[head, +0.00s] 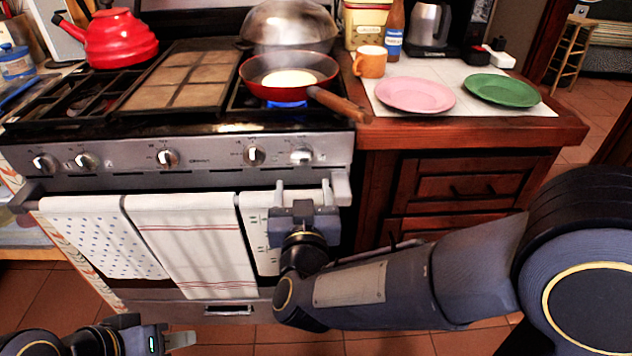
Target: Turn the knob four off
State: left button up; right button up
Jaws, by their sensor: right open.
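The stove's front panel (205,160) carries a row of several round knobs. Counting from the left, the fourth knob (254,155) and the rightmost knob (301,156) sit below the red frying pan (321,72). A blue flame (287,104) burns under that pan. My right gripper (303,194) is open and empty in front of the stove, just below the rightmost knob, with its two fingers spread apart. It appears not to touch any knob. My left gripper (180,341) is low at the bottom left, far from the knobs; whether its fingers are apart is unclear.
Towels (190,245) hang from the oven handle behind my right gripper. The pan's wooden handle (338,104) juts over the stove's front right edge. A red kettle (115,38) stands at the back left. An orange mug (370,62), pink plate (415,95) and green plate (502,90) are on the right counter.

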aim_at(303, 162)
jog(key=w+b, duration=0.1)
jog(key=w, duration=0.6)
jog(key=shift+w+r, duration=0.1)
jog(key=shift+w, duration=0.2)
jog(key=c, duration=0.9)
jog(key=shift+c, duration=0.2)
